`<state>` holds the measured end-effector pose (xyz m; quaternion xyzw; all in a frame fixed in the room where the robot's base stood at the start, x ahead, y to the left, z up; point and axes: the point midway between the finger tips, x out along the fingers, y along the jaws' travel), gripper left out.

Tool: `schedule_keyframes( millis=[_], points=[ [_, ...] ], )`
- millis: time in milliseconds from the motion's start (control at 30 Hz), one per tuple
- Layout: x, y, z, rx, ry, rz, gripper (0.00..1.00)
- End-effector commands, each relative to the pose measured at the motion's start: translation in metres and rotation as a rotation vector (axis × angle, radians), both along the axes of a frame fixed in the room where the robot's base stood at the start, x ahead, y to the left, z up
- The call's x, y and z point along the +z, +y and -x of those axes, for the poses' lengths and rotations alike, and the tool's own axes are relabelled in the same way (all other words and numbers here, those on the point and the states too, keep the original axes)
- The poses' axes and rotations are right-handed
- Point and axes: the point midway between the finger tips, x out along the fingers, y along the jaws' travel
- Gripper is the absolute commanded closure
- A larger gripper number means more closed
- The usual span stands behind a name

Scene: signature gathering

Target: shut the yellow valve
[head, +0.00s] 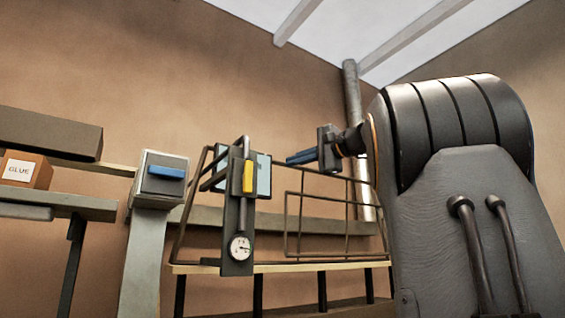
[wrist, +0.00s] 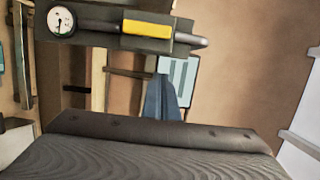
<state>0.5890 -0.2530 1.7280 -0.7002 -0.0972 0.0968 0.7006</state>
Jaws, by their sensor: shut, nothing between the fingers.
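The yellow valve (head: 248,177) is a bar-shaped handle on a grey pipe, mounted on a dark upright plate (head: 232,215) in the head view. The handle lies along the pipe, not across it. It also shows at the top of the wrist view (wrist: 147,29), again in line with the pipe. A round white gauge (head: 240,248) sits below the valve on the same plate. My gripper (head: 291,159), with blue fingers, is to the right of the handle in the head view, pointing left. It is shut and empty, and appears apart from the valve.
A wire frame (head: 286,222) stands around and behind the plate. A pale blue panel (head: 264,180) is behind the valve. A grey post with a blue bar (head: 166,172) stands left. A glue box (head: 26,170) sits on a shelf farther left.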

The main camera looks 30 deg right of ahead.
Motion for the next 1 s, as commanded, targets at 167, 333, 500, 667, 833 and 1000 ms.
schedule_keyframes(
  millis=[167, 333, 500, 667, 833, 1000],
  points=[
    [0.002, 0.011, -0.030, 0.007, 0.001, -0.001, 1.00],
    [0.002, 0.021, -0.063, 0.007, 0.002, -0.001, 1.00],
    [0.004, 0.035, -0.086, 0.007, -0.001, 0.001, 1.00],
    [0.002, 0.057, -0.085, 0.007, 0.000, 0.000, 1.00],
    [0.000, 0.065, -0.085, 0.004, 0.001, 0.001, 1.00],
    [0.000, 0.067, -0.085, 0.003, 0.001, 0.001, 1.00]
  ],
)
